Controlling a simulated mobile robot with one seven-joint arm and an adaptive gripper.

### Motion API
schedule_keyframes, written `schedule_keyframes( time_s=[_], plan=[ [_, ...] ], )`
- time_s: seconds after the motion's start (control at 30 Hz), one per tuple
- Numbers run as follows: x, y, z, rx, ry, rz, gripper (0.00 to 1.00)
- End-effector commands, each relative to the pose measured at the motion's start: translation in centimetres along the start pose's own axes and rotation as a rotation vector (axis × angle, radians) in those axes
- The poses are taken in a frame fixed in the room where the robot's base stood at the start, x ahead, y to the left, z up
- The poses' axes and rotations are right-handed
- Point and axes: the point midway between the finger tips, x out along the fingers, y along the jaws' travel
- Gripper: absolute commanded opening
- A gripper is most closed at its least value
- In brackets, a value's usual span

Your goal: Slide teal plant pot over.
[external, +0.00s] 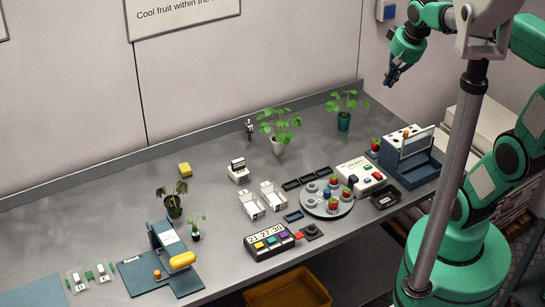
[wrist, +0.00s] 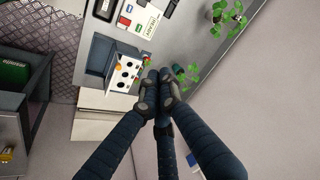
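The teal plant pot (external: 344,121) stands upright at the back right of the grey bench, with a leafy green plant in it. In the wrist view the teal pot (wrist: 178,70) is just beyond my fingertips and partly hidden by them. My gripper (external: 389,83) is raised above and to the right of the pot, clear of it. In the wrist view the dark fingers of my gripper (wrist: 157,76) come together at the tips with nothing seen between them.
A white pot (external: 278,146) with a plant stands left of the teal pot. A blue-grey box (external: 408,168), a white button panel (external: 360,176) and a round tray (external: 314,207) stand nearer the front. Bare bench surrounds the teal pot; the back wall is close behind.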

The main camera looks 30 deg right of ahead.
Motion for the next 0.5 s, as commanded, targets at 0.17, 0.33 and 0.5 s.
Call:
schedule_keyframes(
  time_s=[0.17,0.33,0.5],
  plan=[
    [1.6,0.0,-3.9,0.106,-0.044,0.005,0.00],
    [3.5,0.2,-7.6,0.208,-0.081,0.011,0.00],
    [5.8,0.7,-11.0,0.310,-0.119,0.018,0.00]
  ],
)
